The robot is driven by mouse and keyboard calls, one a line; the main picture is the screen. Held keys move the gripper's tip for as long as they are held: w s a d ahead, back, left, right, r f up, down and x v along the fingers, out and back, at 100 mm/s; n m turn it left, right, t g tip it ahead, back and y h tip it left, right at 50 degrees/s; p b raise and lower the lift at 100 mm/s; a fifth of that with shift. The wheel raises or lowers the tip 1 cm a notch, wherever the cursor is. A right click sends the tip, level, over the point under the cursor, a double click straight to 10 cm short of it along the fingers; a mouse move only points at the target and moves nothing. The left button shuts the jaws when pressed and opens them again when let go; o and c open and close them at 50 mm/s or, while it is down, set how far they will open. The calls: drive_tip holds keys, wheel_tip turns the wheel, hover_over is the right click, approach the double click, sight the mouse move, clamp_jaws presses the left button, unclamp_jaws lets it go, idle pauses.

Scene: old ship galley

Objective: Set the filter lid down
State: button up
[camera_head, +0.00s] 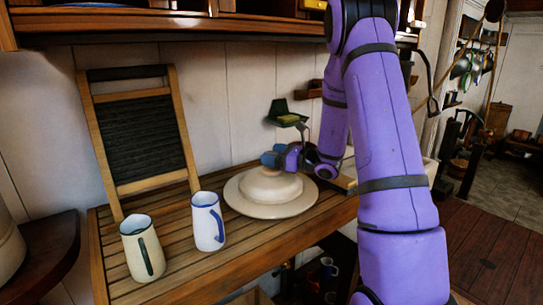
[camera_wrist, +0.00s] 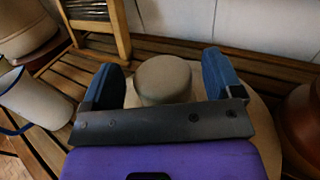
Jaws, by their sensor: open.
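The filter lid (camera_head: 270,188) is a cream, wide-brimmed round lid with a raised dome and a knob. It rests on the slatted wooden counter (camera_head: 239,252). In the wrist view the lid's knob (camera_wrist: 163,80) stands between the two blue fingers of my gripper (camera_wrist: 165,78), with a gap showing on each side. In the head view my gripper (camera_head: 277,160) is at the top of the lid and partly hides the knob. My gripper is open.
A cream mug (camera_head: 142,249) and a white mug with a blue handle (camera_head: 208,222) stand left of the lid. A washboard (camera_head: 141,130) leans on the wall behind. A shelf (camera_head: 180,27) overhangs the counter. A brown rounded pot (camera_wrist: 302,125) is at right in the wrist view.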

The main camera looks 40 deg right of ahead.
drive_tip(key=v, duration=1.1)
drive_tip(key=s+a+r+n+g+y, duration=0.1)
drive_tip(key=s+a+r+n+g, duration=0.3)
drive_tip(key=a, duration=0.3)
drive_tip(key=s+a+r+n+g, duration=0.2)
drive_tip(key=s+a+n+g, duration=0.15)
drive_tip(key=a+n, duration=0.35)
drive_tip(key=s+a+r+n+g+y, duration=0.1)
drive_tip(key=s+a+r+n+g, duration=0.3)
drive_tip(key=a, duration=0.3)
drive_tip(key=s+r+n+h, duration=0.2)
drive_tip(key=s+n+h, duration=0.3)
drive_tip(key=s+n, duration=0.2)
drive_tip(key=s+a+r+n+t+h, duration=0.1)
drive_tip(key=s+r+n+h, duration=0.1)
drive_tip(key=s+n+h, duration=0.4)
drive_tip(key=shift+s+a+r+n, duration=0.3)
drive_tip(key=shift+s+r+n, duration=0.1)
drive_tip(key=shift+n, duration=0.5)
